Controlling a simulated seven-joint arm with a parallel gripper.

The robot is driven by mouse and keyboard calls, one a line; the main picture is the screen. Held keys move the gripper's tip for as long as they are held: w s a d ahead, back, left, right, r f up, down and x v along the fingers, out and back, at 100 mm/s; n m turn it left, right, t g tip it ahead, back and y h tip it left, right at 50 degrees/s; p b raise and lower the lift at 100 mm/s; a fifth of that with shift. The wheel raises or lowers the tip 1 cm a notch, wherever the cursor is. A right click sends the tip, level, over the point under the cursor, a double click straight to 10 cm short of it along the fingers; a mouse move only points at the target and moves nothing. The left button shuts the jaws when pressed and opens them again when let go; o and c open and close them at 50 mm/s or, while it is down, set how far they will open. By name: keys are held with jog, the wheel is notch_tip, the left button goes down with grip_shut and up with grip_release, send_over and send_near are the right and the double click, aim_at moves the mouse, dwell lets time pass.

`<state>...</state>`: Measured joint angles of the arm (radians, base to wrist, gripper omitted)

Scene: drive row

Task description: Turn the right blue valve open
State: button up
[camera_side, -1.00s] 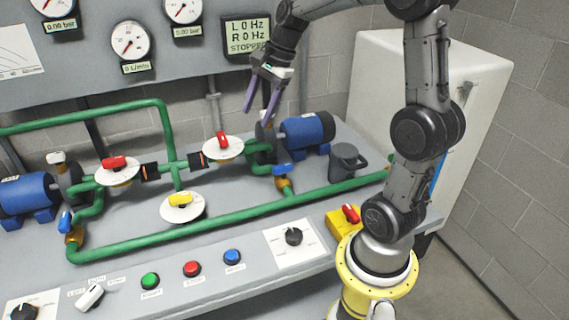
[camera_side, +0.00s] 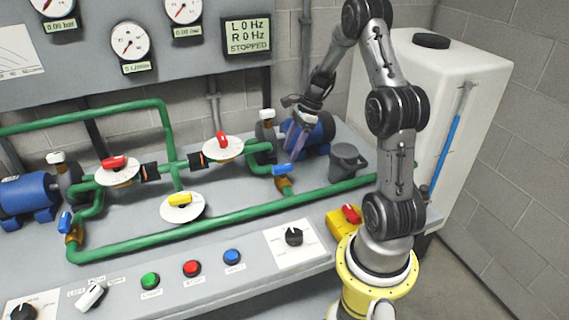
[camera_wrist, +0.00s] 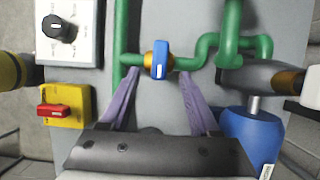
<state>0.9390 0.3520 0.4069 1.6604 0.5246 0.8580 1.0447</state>
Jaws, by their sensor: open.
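The right blue valve (camera_side: 283,169) has a blue handle on a brass body, on the green pipe before the right pump. In the wrist view the valve handle (camera_wrist: 161,59) stands upright in the picture, across the short pipe run, ahead of and between my fingertips. My gripper (camera_side: 294,150) is open and empty, just above and behind the valve in the side view. In the wrist view its two purple fingers (camera_wrist: 150,75) are spread wide, with the handle apart from both.
The right blue pump motor (camera_side: 318,135) stands close beside my gripper, and also shows in the wrist view (camera_wrist: 252,140). A grey jug (camera_side: 347,162) stands to the right. A yellow box with a red switch (camera_side: 344,219) and a black knob (camera_side: 293,236) are nearer the front.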

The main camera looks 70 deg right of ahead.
aim_at(284, 165)
jog(key=shift+x, duration=3.15)
grip_shut()
